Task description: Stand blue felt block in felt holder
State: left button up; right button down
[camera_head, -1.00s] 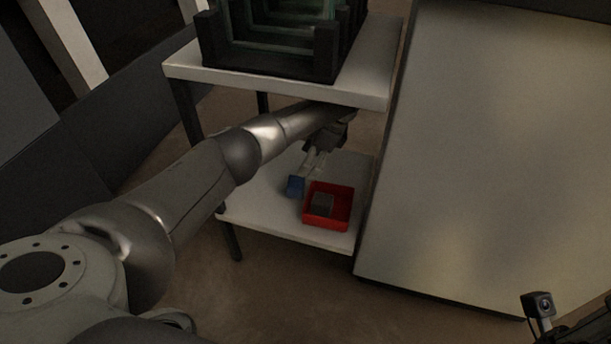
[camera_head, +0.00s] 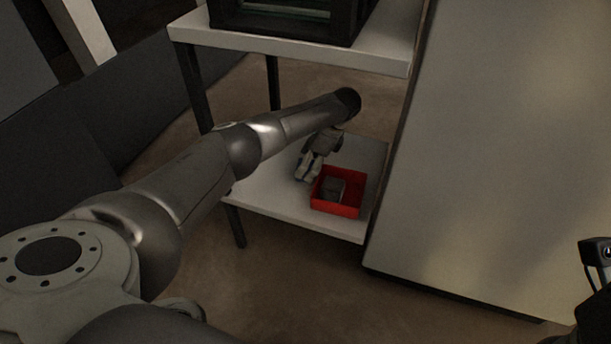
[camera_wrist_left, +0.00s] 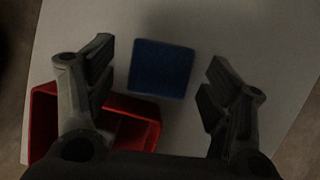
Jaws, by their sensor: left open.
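The blue felt block (camera_wrist_left: 161,69) lies on the lower white shelf and shows between my left gripper's fingers in the left wrist view. My left gripper (camera_head: 307,174) is open, its two fingers on either side of the block with gaps; it also shows in the left wrist view (camera_wrist_left: 158,85). In the head view the gripper hides most or all of the block. A red open box (camera_head: 338,209), the only holder-like thing near the block, stands beside it with a grey block (camera_head: 333,188) inside. The box's wall shows left of the blue block in the wrist view (camera_wrist_left: 42,125).
The lower shelf (camera_head: 270,199) is bare around the box. An upper white shelf (camera_head: 385,45) above it carries a dark rack (camera_head: 290,25) with glass panels. A large pale panel (camera_head: 500,150) stands close on the right.

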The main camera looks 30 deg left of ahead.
pick_arm(q)
jog(key=shift+a+f, duration=0.15)
jog(key=shift+f, duration=0.2)
jog(key=c, duration=1.1)
